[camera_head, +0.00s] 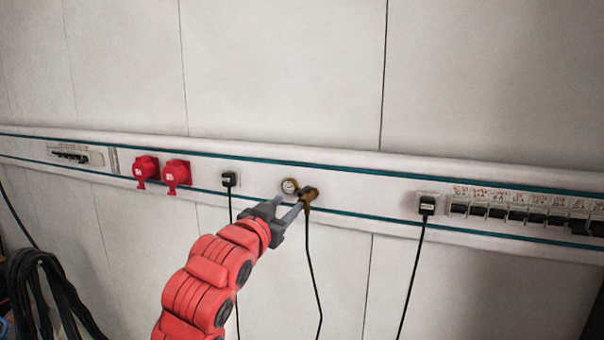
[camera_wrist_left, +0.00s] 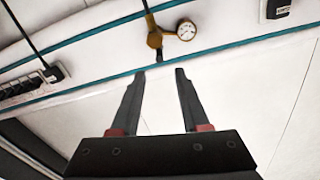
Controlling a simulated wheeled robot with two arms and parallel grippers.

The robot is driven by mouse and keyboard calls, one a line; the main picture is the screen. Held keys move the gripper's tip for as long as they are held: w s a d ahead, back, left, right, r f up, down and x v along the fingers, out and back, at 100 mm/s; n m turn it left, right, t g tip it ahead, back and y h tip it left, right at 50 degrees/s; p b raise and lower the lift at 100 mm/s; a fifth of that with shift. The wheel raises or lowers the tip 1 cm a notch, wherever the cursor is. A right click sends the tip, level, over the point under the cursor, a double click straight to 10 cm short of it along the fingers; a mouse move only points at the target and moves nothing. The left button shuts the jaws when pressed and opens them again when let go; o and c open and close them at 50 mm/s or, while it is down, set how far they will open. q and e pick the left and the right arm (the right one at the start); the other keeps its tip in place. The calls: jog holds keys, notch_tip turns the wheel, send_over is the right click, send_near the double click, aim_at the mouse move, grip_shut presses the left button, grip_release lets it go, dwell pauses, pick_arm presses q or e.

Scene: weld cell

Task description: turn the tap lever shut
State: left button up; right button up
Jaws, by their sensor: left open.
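The brass tap (camera_head: 309,195) sits on the white wall rail, with a round pressure gauge (camera_head: 289,186) on its left and a black hose (camera_head: 313,270) hanging below. In the left wrist view, which is turned over, the tap (camera_wrist_left: 154,39) is just beyond the fingertips. A short dark piece (camera_wrist_left: 159,56), perhaps the lever, sticks out from it toward the gap between them. My left gripper (camera_head: 289,204) is open and empty, its fingers pointing at the tap. In the head view one fingertip overlaps the tap's lower left side; I cannot tell whether they touch. My right gripper is not in view.
Two red sockets (camera_head: 161,171) and a black plug (camera_head: 229,179) are left of the tap. Another plug (camera_head: 428,204) and a row of breakers (camera_head: 516,213) are to the right. Cables hang below the rail. The wall above is clear.

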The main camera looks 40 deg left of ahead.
aim_at(299, 196)
pick_arm(q)
jog(key=p+x, duration=0.4)
jog(key=x, duration=0.5)
jog(key=shift+w, duration=0.15)
jog(key=shift+f, duration=0.1)
grip_shut()
